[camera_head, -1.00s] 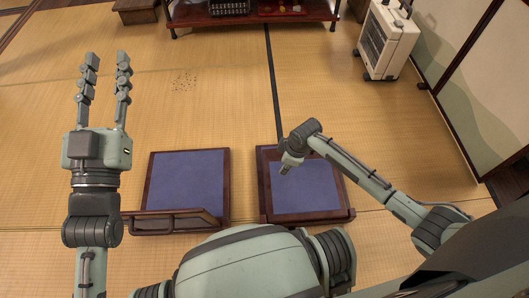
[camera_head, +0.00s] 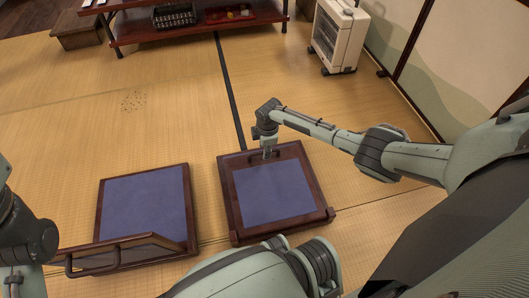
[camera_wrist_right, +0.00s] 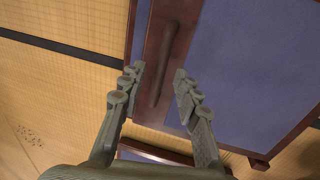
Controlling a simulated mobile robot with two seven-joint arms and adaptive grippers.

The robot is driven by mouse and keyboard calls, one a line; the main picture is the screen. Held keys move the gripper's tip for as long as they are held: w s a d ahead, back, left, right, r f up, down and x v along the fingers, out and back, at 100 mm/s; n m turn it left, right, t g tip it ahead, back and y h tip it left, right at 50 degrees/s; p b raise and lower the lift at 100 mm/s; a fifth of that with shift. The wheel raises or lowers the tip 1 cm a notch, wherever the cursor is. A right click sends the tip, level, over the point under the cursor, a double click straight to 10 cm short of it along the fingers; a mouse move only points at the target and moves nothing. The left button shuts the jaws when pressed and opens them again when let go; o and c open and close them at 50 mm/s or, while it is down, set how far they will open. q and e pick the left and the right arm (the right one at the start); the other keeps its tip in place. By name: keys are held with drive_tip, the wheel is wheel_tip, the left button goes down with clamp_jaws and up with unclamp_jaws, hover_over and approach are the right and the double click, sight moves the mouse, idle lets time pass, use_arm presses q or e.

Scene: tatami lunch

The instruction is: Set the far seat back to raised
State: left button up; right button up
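Two low floor seats with purple pads and dark wood frames stand side by side. The right seat (camera_head: 230,214) has its back (camera_head: 274,193) folded down flat over it, with a dark handle (camera_head: 288,152) at the far edge. The handle also shows in the wrist view (camera_wrist_right: 167,50). My right gripper (camera_head: 268,154) is over that far edge; in the wrist view its fingers (camera_wrist_right: 158,74) are open, spread to either side of the handle's near end, and I cannot tell whether they touch it. The left seat (camera_head: 145,203) has a raised wooden back (camera_head: 125,245) along its near edge. My left gripper is out of view.
A low shelf (camera_head: 195,32) with a dark basket (camera_head: 174,15) is at the back. A white heater (camera_head: 338,37) stands at the back right near sliding panels. Open tatami lies beyond the seats. Part of my left arm shows at the left edge.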

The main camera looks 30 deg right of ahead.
drive_tip(key=shift+f, duration=0.25)
clamp_jaws()
idle(0.3)
